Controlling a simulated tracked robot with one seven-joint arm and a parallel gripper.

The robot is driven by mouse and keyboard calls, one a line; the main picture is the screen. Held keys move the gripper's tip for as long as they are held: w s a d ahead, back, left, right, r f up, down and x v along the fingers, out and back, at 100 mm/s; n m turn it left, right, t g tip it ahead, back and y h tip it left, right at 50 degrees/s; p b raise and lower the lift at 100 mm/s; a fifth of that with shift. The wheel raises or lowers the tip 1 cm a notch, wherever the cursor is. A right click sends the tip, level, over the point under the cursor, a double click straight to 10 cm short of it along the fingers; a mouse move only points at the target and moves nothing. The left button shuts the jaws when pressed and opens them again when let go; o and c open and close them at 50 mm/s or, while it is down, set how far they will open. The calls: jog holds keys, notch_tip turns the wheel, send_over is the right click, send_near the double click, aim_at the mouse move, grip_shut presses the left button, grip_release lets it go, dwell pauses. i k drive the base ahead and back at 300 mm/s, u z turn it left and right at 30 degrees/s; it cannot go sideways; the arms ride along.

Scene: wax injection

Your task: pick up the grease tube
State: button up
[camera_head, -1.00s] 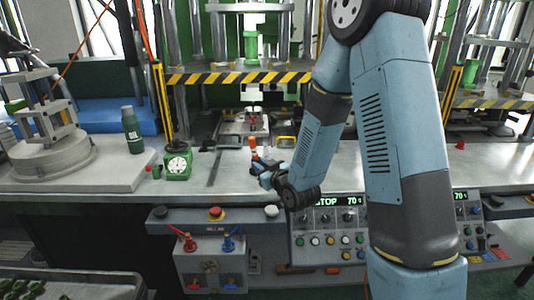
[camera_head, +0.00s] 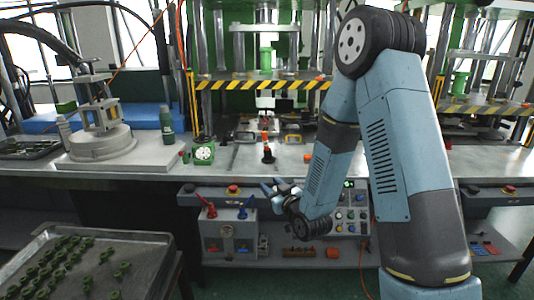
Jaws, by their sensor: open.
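A small upright object with an orange-red part and a dark base (camera_head: 268,154) stands on the bench, just beyond the front edge area. It looks like the grease tube, but it is too small to be certain. My gripper (camera_head: 270,188) is in front of the bench's front edge, nearer the camera and below the upright object in the picture. Its fingers are spread, pointing left, with nothing visible between them. It is apart from the object.
A green oil bottle (camera_head: 167,125) and a green gauge (camera_head: 203,153) stand left on the bench (camera_head: 240,175). A small orange item (camera_head: 307,158) lies right of the upright object. A tray of green parts (camera_head: 140,250) is at the lower left. Presses rise behind.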

aim_at(266, 145)
jog(key=k, duration=0.85)
jog(key=u, duration=2.8)
jog(key=k, duration=0.1)
jog(key=z, duration=2.05)
jog(key=i, duration=0.15)
jog(key=u, duration=0.2)
jog(key=i, duration=1.85)
jog(key=u, duration=2.95)
jog(key=i, duration=0.2)
jog(key=z, duration=4.4)
